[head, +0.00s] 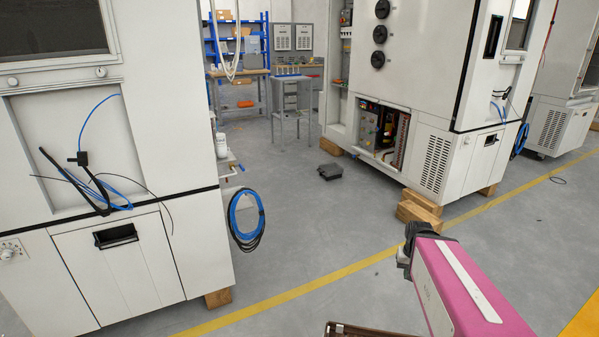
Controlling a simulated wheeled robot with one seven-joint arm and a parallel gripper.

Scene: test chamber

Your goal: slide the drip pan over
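A small dark, flat object (330,171) lies on the floor between the two big white cabinets, near the open one; it may be the drip pan, but it is too small to be sure. My gripper (408,246) is the black end of the pink arm at the lower right. It is over the floor in the picture, well apart from the dark object. Its fingers are too small and dark to tell open from shut, and I see nothing held in it.
A white cabinet (150,255) with a coiled blue hose (246,220) stands at left. An open-panelled cabinet (410,100) stands on wooden blocks (419,213) behind my gripper. A brown edge (365,330) shows at the bottom. The floor between the cabinets is mostly clear, crossed by a yellow line (300,291).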

